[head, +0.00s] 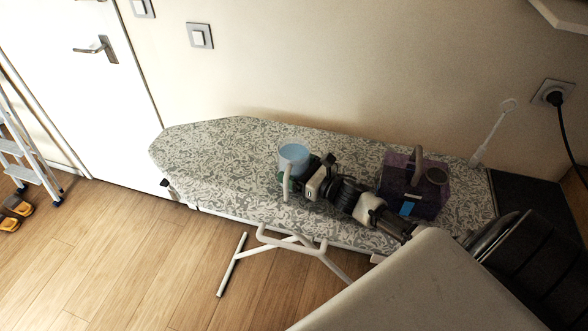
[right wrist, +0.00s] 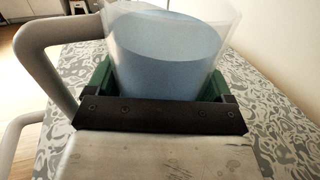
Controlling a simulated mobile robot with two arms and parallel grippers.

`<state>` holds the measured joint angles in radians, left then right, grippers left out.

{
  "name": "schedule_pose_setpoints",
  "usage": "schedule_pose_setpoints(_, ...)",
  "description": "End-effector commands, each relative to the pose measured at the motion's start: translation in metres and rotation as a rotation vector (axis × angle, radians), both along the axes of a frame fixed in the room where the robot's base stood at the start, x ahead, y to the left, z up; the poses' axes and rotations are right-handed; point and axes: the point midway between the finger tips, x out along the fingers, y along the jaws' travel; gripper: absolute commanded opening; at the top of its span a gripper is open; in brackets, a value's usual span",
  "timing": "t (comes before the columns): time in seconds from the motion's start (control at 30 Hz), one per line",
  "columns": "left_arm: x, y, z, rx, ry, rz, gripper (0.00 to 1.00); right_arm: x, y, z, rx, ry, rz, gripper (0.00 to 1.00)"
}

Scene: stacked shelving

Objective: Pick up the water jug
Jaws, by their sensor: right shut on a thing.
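The water jug (head: 294,157) is a clear container of light blue water with a pale handle. It stands upright at the ironing board in the head view. In the right wrist view the jug (right wrist: 165,50) fills the upper middle, its handle (right wrist: 45,60) to the left. My right gripper (head: 288,177) reaches in from the right, and its green fingers (right wrist: 160,85) sit on both sides of the jug, shut on it. Whether the jug's base touches the board is hidden. My left gripper does not show.
The patterned ironing board (head: 220,155) stands along the wall, its left part bare. A purple box (head: 430,190) with a handle sits on it beside my right arm. A ladder (head: 25,150) stands at the far left. Wooden floor (head: 130,250) is open in front.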

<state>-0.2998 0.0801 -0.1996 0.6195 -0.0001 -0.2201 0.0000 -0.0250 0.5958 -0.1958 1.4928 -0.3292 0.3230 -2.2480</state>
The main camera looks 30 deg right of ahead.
Motion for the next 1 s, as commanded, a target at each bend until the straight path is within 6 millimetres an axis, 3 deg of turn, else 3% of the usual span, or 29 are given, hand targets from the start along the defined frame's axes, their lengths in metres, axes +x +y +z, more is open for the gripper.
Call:
schedule_pose_setpoints(0.47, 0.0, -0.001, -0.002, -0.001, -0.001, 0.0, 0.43, 0.001, -0.001, 0.018, -0.003, -0.003, 0.001, 0.38)
schedule_pose_setpoints(1.0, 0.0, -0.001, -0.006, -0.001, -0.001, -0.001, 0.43, 0.0, 0.0, 0.065, -0.002, -0.003, 0.001, 0.38)
